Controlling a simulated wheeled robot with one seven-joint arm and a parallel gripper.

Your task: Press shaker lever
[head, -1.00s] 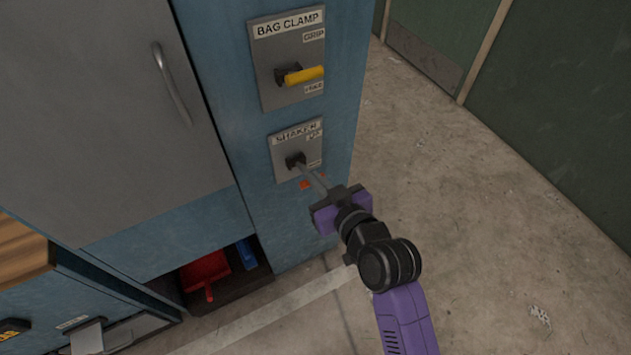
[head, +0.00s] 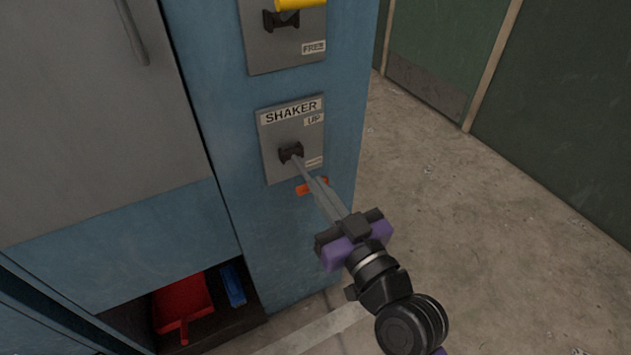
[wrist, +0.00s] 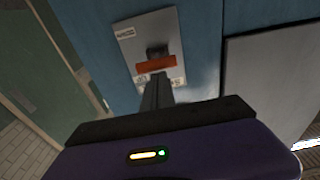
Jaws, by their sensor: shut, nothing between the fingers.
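The shaker plate (head: 268,150) is a grey panel on the blue post, labelled SHAKER, with an UP mark at its upper right. Its lever has a black pivot (head: 288,150) and an orange handle (head: 304,189), partly covered by my fingers in the head view. The wrist view shows the handle (wrist: 155,64) as a level bar in front of the pivot. My gripper (head: 298,162) is shut and empty, its long grey fingers pointing at the lever. In the wrist view the fingertips (wrist: 158,78) end close beside the handle. I cannot tell whether they touch it.
The bag clamp panel (head: 260,50) with a yellow handle (head: 299,4) is above. A grey cabinet door (head: 80,130) is at left. A red dustpan (head: 183,305) and a blue item (head: 232,285) lie in the low opening. Floor (head: 480,230) at right is clear.

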